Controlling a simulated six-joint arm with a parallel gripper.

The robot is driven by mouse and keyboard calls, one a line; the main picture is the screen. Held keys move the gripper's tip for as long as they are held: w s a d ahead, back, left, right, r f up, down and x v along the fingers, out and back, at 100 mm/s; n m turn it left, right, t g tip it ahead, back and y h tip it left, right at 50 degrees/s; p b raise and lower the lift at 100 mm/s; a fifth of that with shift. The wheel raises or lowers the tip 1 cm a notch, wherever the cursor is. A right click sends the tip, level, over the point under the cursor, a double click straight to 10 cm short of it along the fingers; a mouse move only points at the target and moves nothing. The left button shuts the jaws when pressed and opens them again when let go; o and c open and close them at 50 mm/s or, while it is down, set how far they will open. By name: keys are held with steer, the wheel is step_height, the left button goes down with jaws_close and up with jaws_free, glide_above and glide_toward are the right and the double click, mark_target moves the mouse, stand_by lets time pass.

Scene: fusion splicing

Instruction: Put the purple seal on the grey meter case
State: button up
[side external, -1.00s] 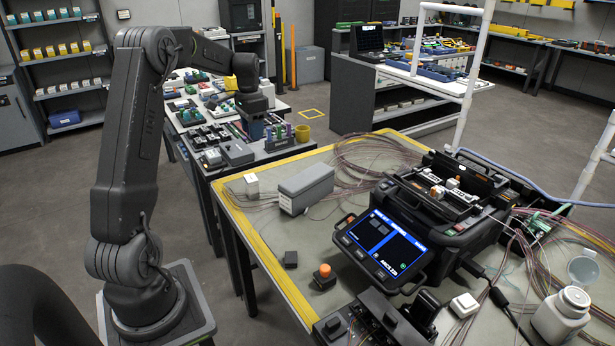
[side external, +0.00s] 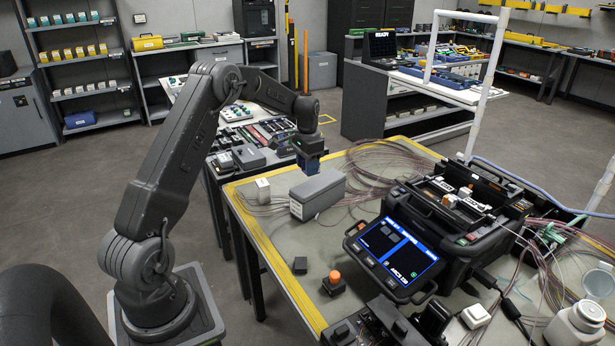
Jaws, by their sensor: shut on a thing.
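The grey meter case (side external: 318,194), a long box with a pale label on its near end, lies on the work table. My gripper (side external: 309,171) is just above the far side of the case, pointing down. It is shut on a small piece, taken as the purple seal. The seal is mostly hidden by the dark jaws and too small to make out clearly. A small gap seems to show between the jaws and the case, but I cannot tell if they touch.
A small white box (side external: 262,189) stands left of the case. Loose fibre coils (side external: 385,162) lie behind it. The black splicer (side external: 450,225) with its screen (side external: 393,257) is to the right. An orange-topped button (side external: 334,282) is in front.

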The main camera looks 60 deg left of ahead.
mark_target(307, 185)
steer(key=shift+f, duration=2)
steer(key=shift+f, duration=0.1)
steer(key=o, duration=0.9)
